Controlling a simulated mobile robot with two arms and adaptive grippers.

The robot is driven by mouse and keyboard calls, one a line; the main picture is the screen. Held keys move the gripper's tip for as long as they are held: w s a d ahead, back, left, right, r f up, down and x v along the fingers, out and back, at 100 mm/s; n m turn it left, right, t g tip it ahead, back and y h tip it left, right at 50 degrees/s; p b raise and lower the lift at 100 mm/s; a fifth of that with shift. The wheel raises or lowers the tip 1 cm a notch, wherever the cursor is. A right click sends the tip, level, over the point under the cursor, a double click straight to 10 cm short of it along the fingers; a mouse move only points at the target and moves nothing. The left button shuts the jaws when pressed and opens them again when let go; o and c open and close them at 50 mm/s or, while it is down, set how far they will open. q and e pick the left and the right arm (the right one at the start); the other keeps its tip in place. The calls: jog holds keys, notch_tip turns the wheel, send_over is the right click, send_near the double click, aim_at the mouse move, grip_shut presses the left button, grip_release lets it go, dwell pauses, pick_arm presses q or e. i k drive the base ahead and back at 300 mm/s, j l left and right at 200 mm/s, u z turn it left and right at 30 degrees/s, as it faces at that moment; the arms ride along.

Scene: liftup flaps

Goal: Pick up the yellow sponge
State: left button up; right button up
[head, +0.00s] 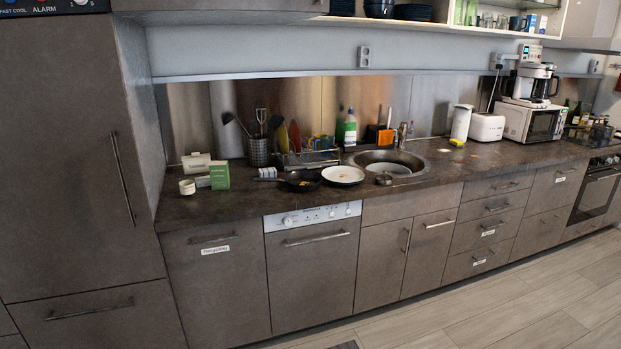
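Neither of my grippers shows in the head view.
The counter (440,170) runs along the wall above closed cabinets. A round sink (388,162), a white plate (343,174), a dark pan (301,181) and a dish rack (309,159) stand left of the item. A toaster (487,127) and microwave (534,121) stand right. The floor in front is clear.

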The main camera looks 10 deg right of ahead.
aim_at(454, 142)
jog(key=i+l+z, duration=0.25)
jog(key=i+z, duration=0.2)
jog(key=i, duration=0.2)
jog(key=i+z, duration=0.45)
jog(key=i, duration=0.15)
jog(key=i+j+z, duration=0.2)
jog(key=i+z, duration=0.25)
jog(key=i, duration=0.2)
jog(key=i+l, duration=0.15)
jog(key=i, duration=0.25)
jog(key=i+l+u, duration=0.1)
jog(key=i, duration=0.3)
jog(key=i+l, duration=0.15)
jog(key=i, duration=0.2)
jog(key=u, duration=0.05)
